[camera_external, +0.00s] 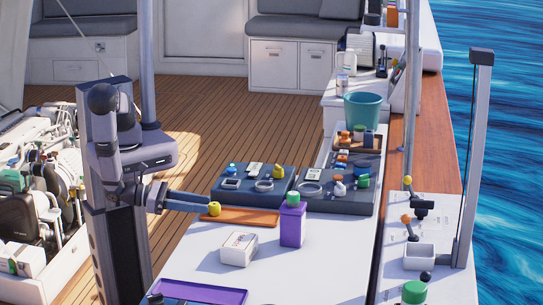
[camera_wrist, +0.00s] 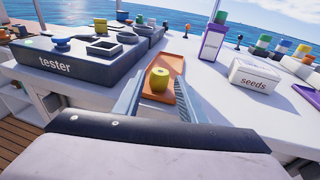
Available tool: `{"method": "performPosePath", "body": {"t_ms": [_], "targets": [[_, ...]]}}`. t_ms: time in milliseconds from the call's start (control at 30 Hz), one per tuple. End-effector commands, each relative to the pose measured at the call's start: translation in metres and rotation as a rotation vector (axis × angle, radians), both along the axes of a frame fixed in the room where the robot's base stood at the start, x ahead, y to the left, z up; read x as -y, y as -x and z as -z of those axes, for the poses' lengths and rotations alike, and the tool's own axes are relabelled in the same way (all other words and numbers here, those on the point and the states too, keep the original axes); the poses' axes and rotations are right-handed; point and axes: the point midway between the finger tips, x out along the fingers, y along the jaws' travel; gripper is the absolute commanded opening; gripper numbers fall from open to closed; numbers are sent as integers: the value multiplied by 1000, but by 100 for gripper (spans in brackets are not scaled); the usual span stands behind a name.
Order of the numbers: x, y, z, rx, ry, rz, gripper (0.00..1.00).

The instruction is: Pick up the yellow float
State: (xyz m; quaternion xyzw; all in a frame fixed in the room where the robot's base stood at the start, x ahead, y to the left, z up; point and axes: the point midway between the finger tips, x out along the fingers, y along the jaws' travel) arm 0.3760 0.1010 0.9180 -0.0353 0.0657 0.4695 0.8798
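The yellow float (camera_wrist: 159,80) is a short, upright cylinder with a dark hole or mark in its top. It appears to stand on the near end of an orange tray (camera_wrist: 178,57). In the external view, the float (camera_external: 214,209) is at the left end of that tray (camera_external: 246,217). My gripper (camera_wrist: 160,72) is open, with one finger on each side of the float and visible gaps between. In the external view, my gripper (camera_external: 209,204) reaches in from the left, its fingertips at the float. The float's underside is hard to see.
A dark box marked "tester" (camera_wrist: 55,64) stands left of the tray in the wrist view. A purple bottle (camera_external: 292,222) and a white seeds box (camera_external: 239,249) stand nearby. A purple tray (camera_external: 205,293) lies at the front. White tabletop (camera_external: 300,275) is clear at front right.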

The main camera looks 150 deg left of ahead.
Motion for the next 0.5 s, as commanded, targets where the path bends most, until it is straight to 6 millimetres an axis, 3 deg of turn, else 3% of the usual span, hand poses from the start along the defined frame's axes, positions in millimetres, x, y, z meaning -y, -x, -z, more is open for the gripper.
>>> {"method": "performPosePath", "body": {"t_ms": [500], "targets": [[-38,-25,7,0,0,-4,37]]}}
